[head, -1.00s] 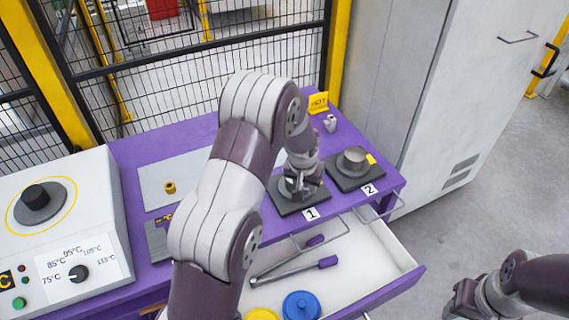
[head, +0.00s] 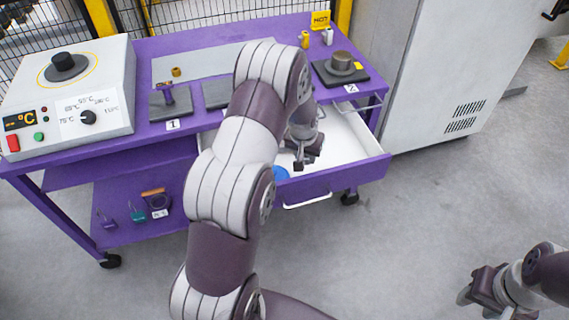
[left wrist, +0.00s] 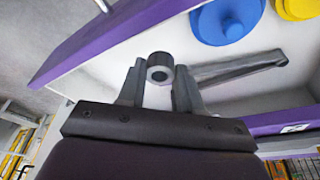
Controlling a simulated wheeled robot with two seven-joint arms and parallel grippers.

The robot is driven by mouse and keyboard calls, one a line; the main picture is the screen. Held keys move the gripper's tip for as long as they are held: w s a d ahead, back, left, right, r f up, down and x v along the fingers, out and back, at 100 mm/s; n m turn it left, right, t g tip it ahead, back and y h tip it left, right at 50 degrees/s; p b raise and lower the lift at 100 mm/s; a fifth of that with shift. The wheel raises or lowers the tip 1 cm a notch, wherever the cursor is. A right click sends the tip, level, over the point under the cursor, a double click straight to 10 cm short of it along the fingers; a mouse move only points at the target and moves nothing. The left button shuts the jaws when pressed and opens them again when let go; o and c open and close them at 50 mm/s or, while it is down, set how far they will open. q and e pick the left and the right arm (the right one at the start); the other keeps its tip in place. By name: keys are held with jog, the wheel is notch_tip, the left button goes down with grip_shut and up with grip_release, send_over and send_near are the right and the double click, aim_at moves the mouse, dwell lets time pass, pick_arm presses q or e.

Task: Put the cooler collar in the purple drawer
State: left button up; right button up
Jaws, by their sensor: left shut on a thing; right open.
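My left gripper (head: 305,163) is over the open purple drawer (head: 330,184), near its right part. In the left wrist view it is shut on a small grey collar (left wrist: 160,67) with a dark round hole, held between the fingertips above the pale drawer floor. In the head view the gripper hides the collar. Another, wider grey collar (head: 342,62) stands on the dark plate numbered 2, at the back right. My right gripper (head: 480,287) is open and empty over the floor at the lower right.
The drawer holds a blue disc (left wrist: 227,18), a yellow disc (left wrist: 300,8) and a grey long-armed tool (left wrist: 238,66). A heater unit (head: 68,95) stands on the left of the purple bench. A tall grey cabinet (head: 455,70) borders the right. My left arm hides part of the bench.

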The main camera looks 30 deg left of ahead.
pick_arm(q)
send_over(280, 163)
jog(key=s, duration=0.1)
jog(key=f, duration=0.5)
jog(key=shift+d+f, duration=0.25)
jog(key=shift+f, duration=0.15)
jog(key=shift+a+f, duration=0.15)
jog(key=shift+f, duration=1.95)
jog(key=shift+f, duration=0.1)
jog(key=o, duration=1)
jog(key=shift+o, duration=0.2)
